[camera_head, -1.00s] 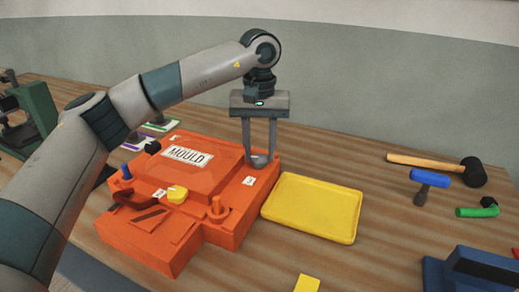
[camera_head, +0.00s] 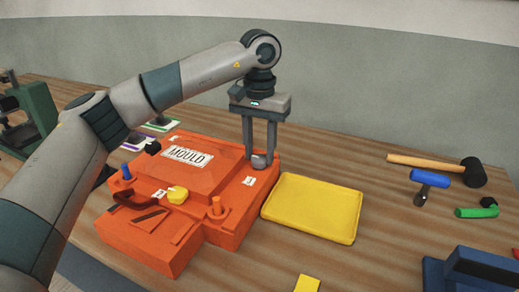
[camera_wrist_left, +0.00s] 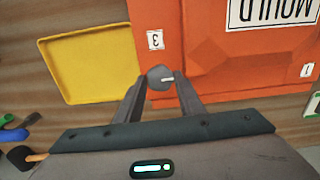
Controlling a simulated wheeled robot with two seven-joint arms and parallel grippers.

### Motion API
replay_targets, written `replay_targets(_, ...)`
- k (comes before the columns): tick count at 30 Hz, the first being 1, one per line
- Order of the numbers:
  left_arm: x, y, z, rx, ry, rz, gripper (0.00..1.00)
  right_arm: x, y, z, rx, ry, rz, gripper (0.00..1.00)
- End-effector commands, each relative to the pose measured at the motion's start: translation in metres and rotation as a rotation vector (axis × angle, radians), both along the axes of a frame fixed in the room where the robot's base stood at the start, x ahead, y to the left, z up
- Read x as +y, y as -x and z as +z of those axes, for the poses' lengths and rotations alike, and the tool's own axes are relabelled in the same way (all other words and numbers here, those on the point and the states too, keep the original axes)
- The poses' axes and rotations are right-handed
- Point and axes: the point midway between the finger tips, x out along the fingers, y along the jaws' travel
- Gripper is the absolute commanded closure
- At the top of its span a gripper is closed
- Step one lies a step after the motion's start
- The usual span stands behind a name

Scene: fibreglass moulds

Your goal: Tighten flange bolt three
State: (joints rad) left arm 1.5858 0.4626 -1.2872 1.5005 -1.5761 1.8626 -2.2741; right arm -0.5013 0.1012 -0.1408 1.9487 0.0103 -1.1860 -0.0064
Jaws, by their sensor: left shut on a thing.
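The orange mould (camera_head: 205,172) with a white "MOULD" label lies on the wooden bench. A grey bolt head (camera_head: 259,160) stands at its far right corner, near a small white tag (camera_head: 249,181). In the left wrist view this tag (camera_wrist_left: 155,40) reads 3, and the grey bolt head (camera_wrist_left: 160,76) with a pale mark sits between the fingertips. My left gripper (camera_head: 260,158) points down from above and is shut on that bolt head; it also shows in the left wrist view (camera_wrist_left: 160,80). The bolt's shank is hidden. My right gripper is in neither view.
A yellow tray (camera_head: 312,208) lies right of the mould. Blue (camera_head: 127,173), black (camera_head: 152,148), yellow (camera_head: 177,194) and orange (camera_head: 216,205) knobs rise from the mould. A mallet (camera_head: 430,164) and a blue-handled tool (camera_head: 430,179) lie farther right.

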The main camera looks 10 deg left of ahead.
Motion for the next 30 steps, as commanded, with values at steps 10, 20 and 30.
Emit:
replay_targets(10,0.001,-0.001,0.001,-0.003,0.000,0.004,0.46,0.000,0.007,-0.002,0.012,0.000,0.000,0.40)
replay_targets(20,0.002,0.000,-0.001,0.000,-0.003,0.004,0.46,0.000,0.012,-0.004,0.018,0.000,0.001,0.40)
replay_targets(30,-0.003,0.003,0.010,0.000,-0.004,0.005,0.46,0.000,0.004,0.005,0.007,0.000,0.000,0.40)
